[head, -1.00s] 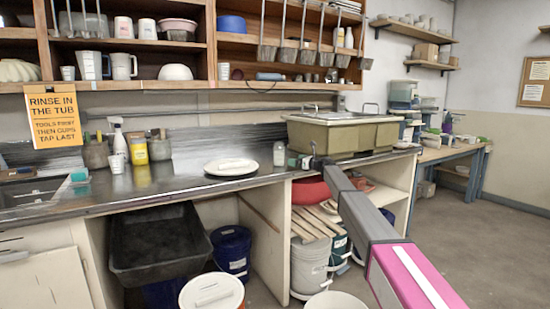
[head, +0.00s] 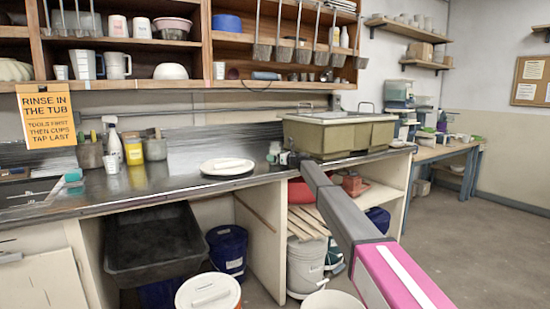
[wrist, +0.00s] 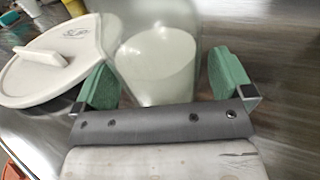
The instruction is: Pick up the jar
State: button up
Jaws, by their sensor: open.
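The jar (wrist: 156,62) is clear glass or plastic with pale whitish contents. It fills the upper middle of the wrist view, its top cut off by the frame. My gripper (wrist: 165,84) is open, with one green finger pad on each side of the jar and gaps visible at both sides. I cannot tell whether the pads touch it. In the head view the small jar (head: 274,148) stands on the metal counter, and my gripper (head: 286,158) is right beside it at the end of my arm, its fingers hard to make out.
A round white lid or plate with a bar on it (head: 228,166) lies on the counter (head: 190,185) left of the jar. A large tan tub (head: 338,136) stands close on the right. Ladles hang from the shelf (head: 200,85) above. A yellow container (head: 133,150) stands farther left.

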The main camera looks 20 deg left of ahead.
aim_at(275, 151)
jog(key=shift+w+a, duration=0.2)
jog(key=shift+a, duration=0.25)
jog(key=c, duration=1.3)
jog(key=shift+r, duration=0.2)
jog(key=shift+r, duration=1.35)
jog(key=s+a+r, duration=0.7)
jog(key=s+a, duration=0.1)
jog(key=shift+s+r, duration=0.15)
jog(key=shift+r, duration=0.25)
